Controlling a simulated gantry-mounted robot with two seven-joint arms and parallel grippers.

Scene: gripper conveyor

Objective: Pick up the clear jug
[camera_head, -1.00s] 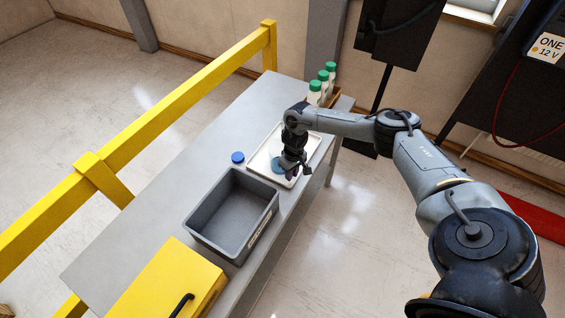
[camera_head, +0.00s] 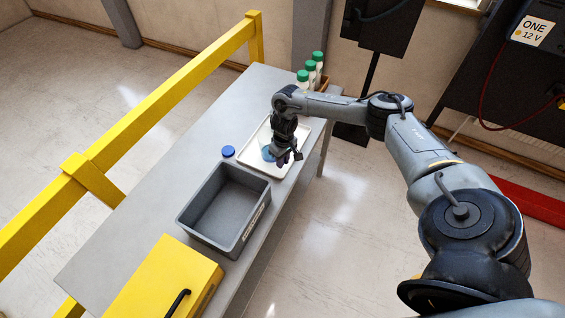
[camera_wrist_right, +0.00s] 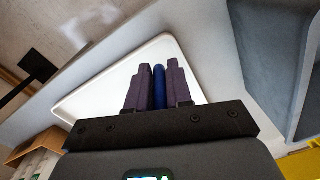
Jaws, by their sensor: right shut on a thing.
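A light-blue, see-through round thing, apparently the clear jug (camera_head: 266,154), is on the white tray (camera_head: 257,138) in the head view, partly hidden by my right gripper. My right gripper (camera_head: 284,160) points down over the tray, close beside it. In the right wrist view, the two dark purple fingers of my right gripper (camera_wrist_right: 154,85) are shut on a narrow dark-blue part (camera_wrist_right: 159,87), which seems to belong to the jug. The rest of the jug is hidden there. The white tray (camera_wrist_right: 100,85) lies behind the fingers. My left gripper is not in view.
A grey bin (camera_head: 204,235) stands in front of the tray, with a blue round lid (camera_head: 228,151) beside it. Several green-capped bottles (camera_head: 303,78) stand at the table's far end. A yellow box (camera_head: 165,280) is at the near end. A yellow rail (camera_head: 165,118) runs along the left.

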